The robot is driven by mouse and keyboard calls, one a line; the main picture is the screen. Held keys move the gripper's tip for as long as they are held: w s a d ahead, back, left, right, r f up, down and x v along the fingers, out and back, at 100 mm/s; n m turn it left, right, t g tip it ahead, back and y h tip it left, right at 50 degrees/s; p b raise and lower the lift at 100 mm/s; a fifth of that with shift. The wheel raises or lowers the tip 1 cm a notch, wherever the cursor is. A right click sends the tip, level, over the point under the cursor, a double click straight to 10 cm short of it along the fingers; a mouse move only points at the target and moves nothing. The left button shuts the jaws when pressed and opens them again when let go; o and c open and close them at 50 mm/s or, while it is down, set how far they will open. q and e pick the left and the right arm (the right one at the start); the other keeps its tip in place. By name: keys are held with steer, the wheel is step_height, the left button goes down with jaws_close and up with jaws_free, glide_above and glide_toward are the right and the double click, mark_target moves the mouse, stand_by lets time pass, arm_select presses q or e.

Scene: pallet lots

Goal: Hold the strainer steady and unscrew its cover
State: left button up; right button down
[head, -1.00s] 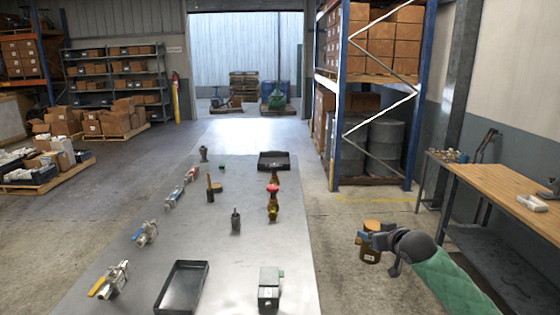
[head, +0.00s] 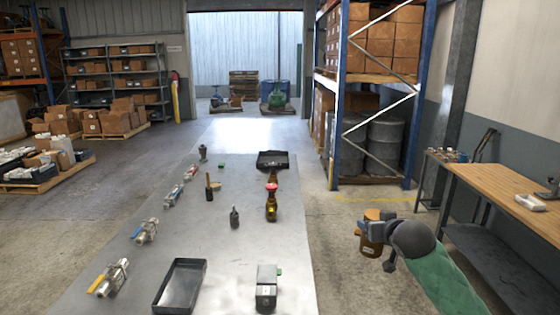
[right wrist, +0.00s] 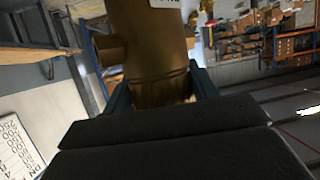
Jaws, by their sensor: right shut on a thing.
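A bronze-brown cylindrical body (head: 371,234), which looks like the strainer, is held in the air to the right of the grey table. My right gripper (head: 374,228) is shut on it. In the right wrist view the strainer (right wrist: 150,45) stands between the two fingers, with a stub on its left side and a white label near the top edge. I cannot tell which part is its cover. The far side of the strainer is hidden. My left gripper is not in view.
The long grey table (head: 225,245) carries several valves, a black tray (head: 181,287), a grey box (head: 266,287) and a red-topped valve (head: 271,203). A wooden workbench (head: 510,200) stands at the right. The floor between table and bench is clear.

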mark_target(369, 256)
steer(key=shift+m+h, duration=0.3)
steer(key=shift+m, duration=0.1)
steer(key=s+a+f, duration=0.1)
steer(key=s+f, duration=0.1)
steer(key=s+a+f, duration=0.1)
steer(key=s+f, duration=0.1)
steer(key=s+a+f, duration=0.1)
steer(key=s+f, duration=0.1)
steer(key=shift+s, duration=0.25)
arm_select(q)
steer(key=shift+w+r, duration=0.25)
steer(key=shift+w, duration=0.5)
arm_select(e)
steer(key=s+a+f, duration=0.3)
steer(key=s+f, duration=0.8)
steer(key=f, duration=0.5)
steer(key=shift+h, duration=0.4)
